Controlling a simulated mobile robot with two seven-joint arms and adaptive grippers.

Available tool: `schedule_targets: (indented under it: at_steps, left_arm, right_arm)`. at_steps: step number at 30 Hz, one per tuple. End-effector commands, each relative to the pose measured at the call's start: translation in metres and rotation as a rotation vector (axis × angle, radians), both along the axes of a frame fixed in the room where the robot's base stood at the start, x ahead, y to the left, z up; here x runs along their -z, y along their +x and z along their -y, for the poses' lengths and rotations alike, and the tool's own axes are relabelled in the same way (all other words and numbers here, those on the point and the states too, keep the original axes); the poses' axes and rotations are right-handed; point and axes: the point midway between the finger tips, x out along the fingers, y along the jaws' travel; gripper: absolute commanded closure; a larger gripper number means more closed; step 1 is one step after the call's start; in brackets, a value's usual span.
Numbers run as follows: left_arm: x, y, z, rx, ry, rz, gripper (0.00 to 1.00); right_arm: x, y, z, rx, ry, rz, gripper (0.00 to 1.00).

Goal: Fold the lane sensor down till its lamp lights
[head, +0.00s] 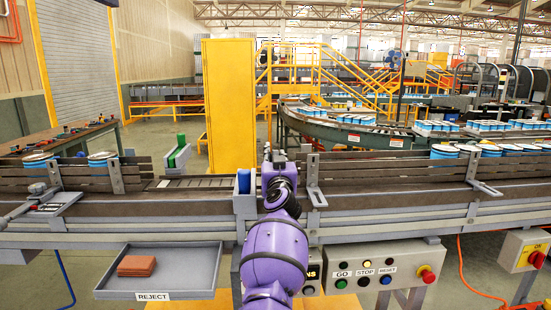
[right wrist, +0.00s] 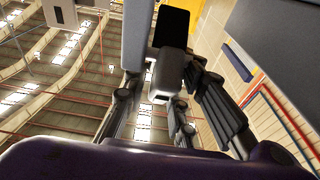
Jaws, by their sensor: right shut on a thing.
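My right gripper (head: 277,158) is at the conveyor's near rail, at the end of the purple arm, and mostly hides what it holds in the head view. In the right wrist view the fingers of this gripper (right wrist: 170,82) are closed around a grey block with a black head (right wrist: 172,26), which appears to be the lane sensor. A grey post (right wrist: 135,35) stands close beside it. The sensor's exact tilt is hard to tell, and I cannot make out its lamp. My left gripper is not in view.
The conveyor (head: 150,207) runs across in front of me. A blue piece (head: 243,181) and a grey bracket (head: 314,180) flank my right gripper. Below are a reject tray (head: 110,283) with a brown block (head: 137,265) and a button panel (head: 375,265). White-topped tins (head: 445,151) stand at the right.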

Motion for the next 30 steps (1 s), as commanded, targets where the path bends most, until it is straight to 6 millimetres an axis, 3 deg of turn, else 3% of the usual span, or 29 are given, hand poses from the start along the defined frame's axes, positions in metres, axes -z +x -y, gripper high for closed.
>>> schedule_targets:
  at_steps: [12, 13, 15, 25, 30]
  left_arm:
    - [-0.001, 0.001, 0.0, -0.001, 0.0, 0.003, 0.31]
    - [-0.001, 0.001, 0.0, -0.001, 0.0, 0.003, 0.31]
    - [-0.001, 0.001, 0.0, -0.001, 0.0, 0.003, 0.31]
    - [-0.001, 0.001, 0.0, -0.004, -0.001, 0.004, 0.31]
    - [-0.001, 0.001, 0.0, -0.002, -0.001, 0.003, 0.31]
  right_arm:
    - [-0.004, 0.0, 0.0, 0.002, -0.007, 0.002, 1.0]
    - [-0.004, 0.0, 0.0, 0.002, -0.007, 0.002, 0.73]
    - [-0.004, 0.0, 0.0, 0.002, -0.006, 0.002, 0.66]
    - [-0.004, 0.0, 0.0, 0.001, -0.003, 0.0, 0.66]
    - [-0.026, 0.0, 0.0, 0.001, -0.004, 0.004, 0.66]
